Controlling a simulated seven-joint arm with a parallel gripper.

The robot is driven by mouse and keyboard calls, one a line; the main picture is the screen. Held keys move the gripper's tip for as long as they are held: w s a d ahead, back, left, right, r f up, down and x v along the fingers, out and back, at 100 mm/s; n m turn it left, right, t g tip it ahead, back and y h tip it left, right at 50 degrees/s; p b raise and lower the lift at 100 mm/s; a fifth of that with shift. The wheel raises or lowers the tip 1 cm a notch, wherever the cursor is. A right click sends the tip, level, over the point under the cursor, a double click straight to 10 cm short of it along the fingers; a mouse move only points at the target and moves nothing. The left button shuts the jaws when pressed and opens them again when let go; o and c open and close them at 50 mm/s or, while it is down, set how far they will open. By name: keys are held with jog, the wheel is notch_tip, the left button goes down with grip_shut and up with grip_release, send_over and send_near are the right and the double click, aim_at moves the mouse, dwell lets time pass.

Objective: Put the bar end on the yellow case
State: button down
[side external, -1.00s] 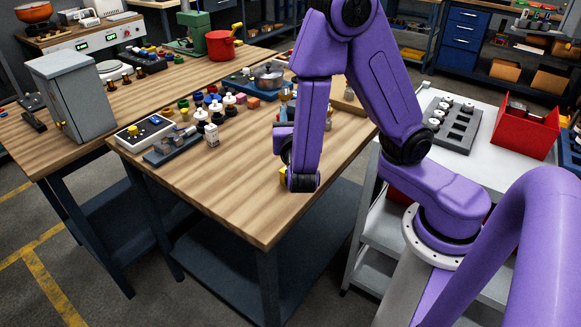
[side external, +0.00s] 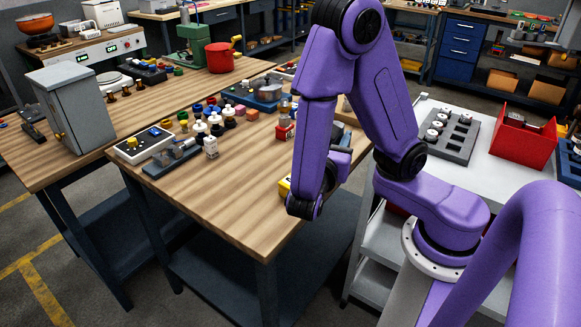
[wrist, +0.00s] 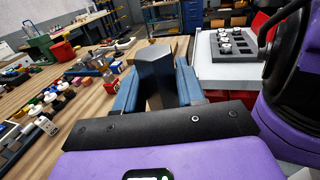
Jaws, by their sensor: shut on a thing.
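My gripper (wrist: 156,82) shows in the wrist view with its two blue fingers on either side of a dark, faceted bar end (wrist: 155,68). The fingers are shut on it, and it stands up between them with its flat top showing. In the side view my forearm hides the bar end and most of the gripper. The yellow case (side external: 285,187) lies on the wooden table, partly hidden behind the lower end of my arm. I cannot make out the case in the wrist view.
Several small coloured parts (side external: 200,127), a white control box (side external: 144,143) and a red-based item (side external: 285,132) stand on the wooden table (side external: 215,190). A grey tray (side external: 446,134) and red bin (side external: 524,137) stand on the cart at right. The table's front is clear.

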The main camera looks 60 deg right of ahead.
jog(key=w+f, duration=0.2)
jog(key=w, duration=0.1)
jog(key=w+f, duration=0.3)
jog(key=w, duration=0.1)
jog(key=w+f, duration=0.2)
jog(key=w, duration=0.1)
jog(key=shift+w+d+f, duration=0.3)
jog(key=shift+w+d, duration=0.05)
jog(key=shift+d, duration=0.05)
jog(key=shift+w+f, duration=0.45)
jog(key=shift+f, duration=1.75)
jog(key=c, duration=0.7)
grip_release()
jog(key=shift+f, duration=0.15)
